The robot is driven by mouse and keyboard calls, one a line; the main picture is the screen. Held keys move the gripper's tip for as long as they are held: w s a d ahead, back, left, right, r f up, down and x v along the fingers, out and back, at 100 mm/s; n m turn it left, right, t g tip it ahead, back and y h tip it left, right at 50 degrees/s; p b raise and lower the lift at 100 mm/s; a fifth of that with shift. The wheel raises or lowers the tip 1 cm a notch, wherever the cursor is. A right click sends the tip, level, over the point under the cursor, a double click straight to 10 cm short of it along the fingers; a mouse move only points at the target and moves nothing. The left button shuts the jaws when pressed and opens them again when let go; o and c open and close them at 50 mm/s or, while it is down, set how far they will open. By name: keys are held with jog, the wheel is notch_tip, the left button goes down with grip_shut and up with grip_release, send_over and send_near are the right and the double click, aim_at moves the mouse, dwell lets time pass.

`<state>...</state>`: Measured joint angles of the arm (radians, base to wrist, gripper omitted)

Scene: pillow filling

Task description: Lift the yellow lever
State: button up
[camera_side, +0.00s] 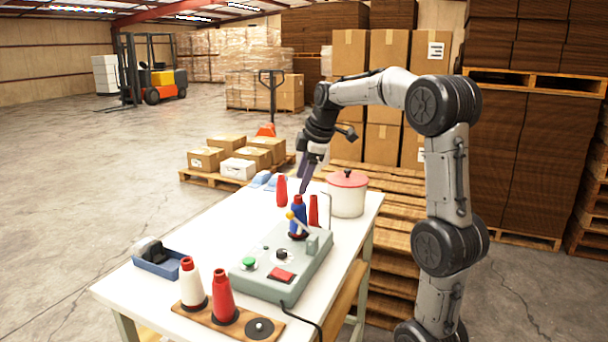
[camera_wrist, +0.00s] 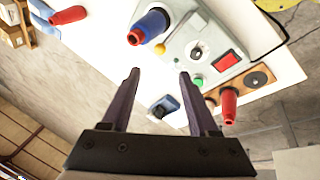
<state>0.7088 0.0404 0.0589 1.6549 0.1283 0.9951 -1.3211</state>
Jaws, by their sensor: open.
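The yellow lever (camera_side: 291,216) has a round yellow knob and stands tilted on the grey-green control box (camera_side: 262,283) on the white table. In the wrist view its yellow knob (camera_wrist: 160,48) shows just beyond my fingertips, beside a blue cone spool (camera_wrist: 152,24) with a red tip. My gripper (camera_side: 303,188) is above the far part of the table, higher than the lever and apart from it. In the wrist view my gripper (camera_wrist: 158,73) has its two fingers spread with nothing between them. The blue spool (camera_side: 298,215) stands close behind the lever in the side view.
Red cones (camera_side: 281,190) and a white pot with a red lid (camera_side: 347,197) stand at the far end. The box carries a green button (camera_side: 249,262) and red switch (camera_side: 281,275). A wooden spool board (camera_side: 242,330) and blue tray (camera_side: 160,268) are nearer.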

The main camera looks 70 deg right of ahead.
jog(key=shift+s+a+r, duration=0.1)
jog(key=shift+s+r, duration=0.1)
jog(key=shift+r, duration=0.25)
jog(key=shift+c, duration=0.2)
